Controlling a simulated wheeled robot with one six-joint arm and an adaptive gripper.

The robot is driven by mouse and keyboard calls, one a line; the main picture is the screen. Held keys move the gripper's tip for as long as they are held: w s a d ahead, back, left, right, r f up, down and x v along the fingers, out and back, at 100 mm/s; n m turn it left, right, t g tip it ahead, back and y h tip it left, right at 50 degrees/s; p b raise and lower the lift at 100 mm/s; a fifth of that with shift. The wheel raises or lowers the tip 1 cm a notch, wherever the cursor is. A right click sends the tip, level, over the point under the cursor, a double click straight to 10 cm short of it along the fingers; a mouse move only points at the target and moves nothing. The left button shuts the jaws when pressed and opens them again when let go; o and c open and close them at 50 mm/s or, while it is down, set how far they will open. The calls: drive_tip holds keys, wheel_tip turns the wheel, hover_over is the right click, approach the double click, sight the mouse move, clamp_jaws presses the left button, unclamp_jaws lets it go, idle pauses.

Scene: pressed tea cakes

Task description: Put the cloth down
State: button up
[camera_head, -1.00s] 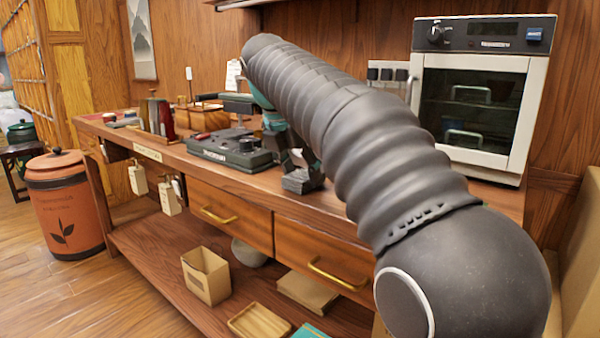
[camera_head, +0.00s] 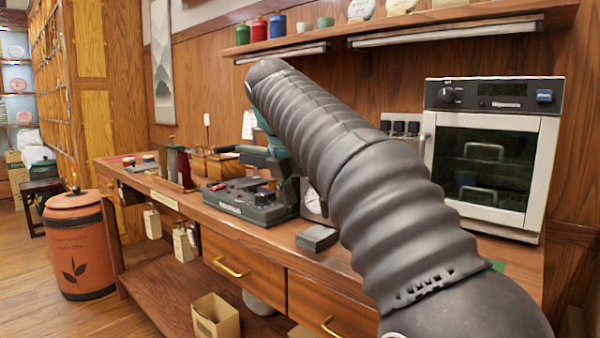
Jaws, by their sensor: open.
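A small dark grey, flat, folded-looking block, which appears to be the cloth (camera_head: 317,238), lies on the wooden bench top (camera_head: 283,238) near its front edge, to the right of the black press-like device. My gripper (camera_head: 288,194) is behind and above it, partly hidden by my own arm. It is open and apart from the cloth. The fingertips are small and hard to make out against the device.
The black device (camera_head: 240,200) stands left of the cloth, with a round dial (camera_head: 312,203) behind it. A white-framed oven (camera_head: 490,160) stands at the right. Wooden boxes (camera_head: 215,165) are farther left. A shelf (camera_head: 400,30) with jars runs above.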

drive_tip(key=shift+v, duration=2.7)
